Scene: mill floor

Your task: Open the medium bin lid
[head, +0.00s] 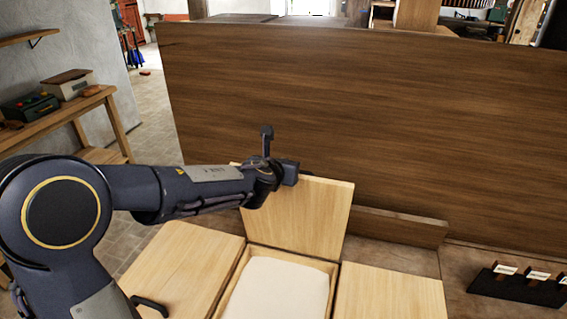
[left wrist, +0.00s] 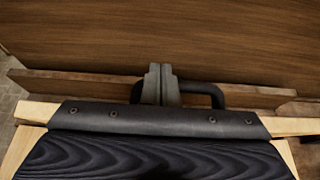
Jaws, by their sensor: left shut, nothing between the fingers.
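The medium bin (head: 326,268) is the middle one of three pale wooden bins in the head view. Its lid (head: 318,215) stands raised, close to upright, and pale filling shows inside the bin. My left gripper (head: 289,172) is at the lid's top edge, with the arm reaching across from the left. In the left wrist view its fingers (left wrist: 162,84) are shut with nothing between them. A dark handle (left wrist: 205,88) shows on both sides of the fingers; whether they touch it, I cannot tell. My right gripper is out of view.
The bins on either side have closed lids, the left lid (head: 185,265) and the right lid (head: 390,295). A large brown wooden panel (head: 380,120) rises behind. A dark rack with labelled blocks (head: 520,287) sits at right. A workbench (head: 75,110) stands at far left.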

